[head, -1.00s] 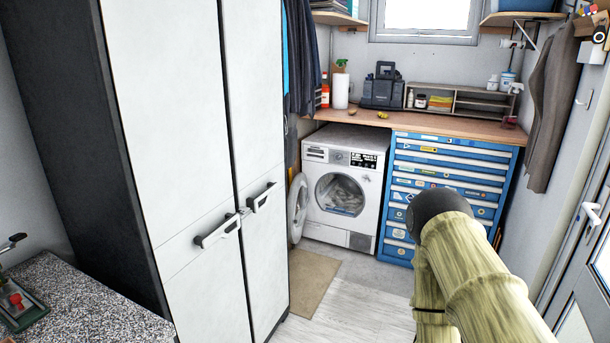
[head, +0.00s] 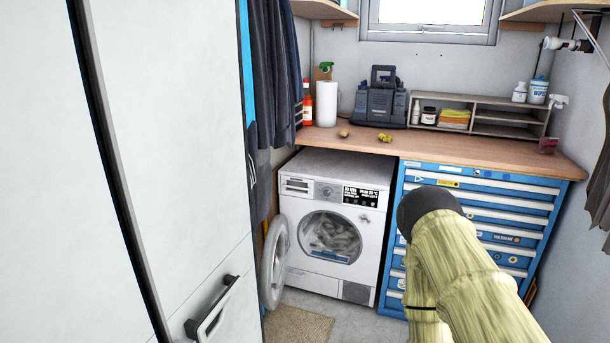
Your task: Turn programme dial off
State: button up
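The programme dial (head: 326,191) is a small round silver knob on the front panel of the white washing machine (head: 309,281), left of a lit black display (head: 361,196). Its exact setting is too small to read. The machine's round door (head: 274,262) hangs open to the left, and laundry (head: 333,237) shows inside the drum. My arm, in a yellowish sleeve with a dark joint, shows at the lower right, in front of the blue drawer chest. My gripper is not visible in this view.
A tall white cabinet (head: 165,130) with a protruding handle (head: 212,308) stands close on the left. The blue tool chest (head: 500,184) is right of the machine, under a wooden worktop (head: 455,149). A mat (head: 298,328) lies on the floor before the machine.

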aim_at(327, 192)
jog(key=z, duration=0.3)
jog(key=i, duration=1.85)
jog(key=z, duration=0.35)
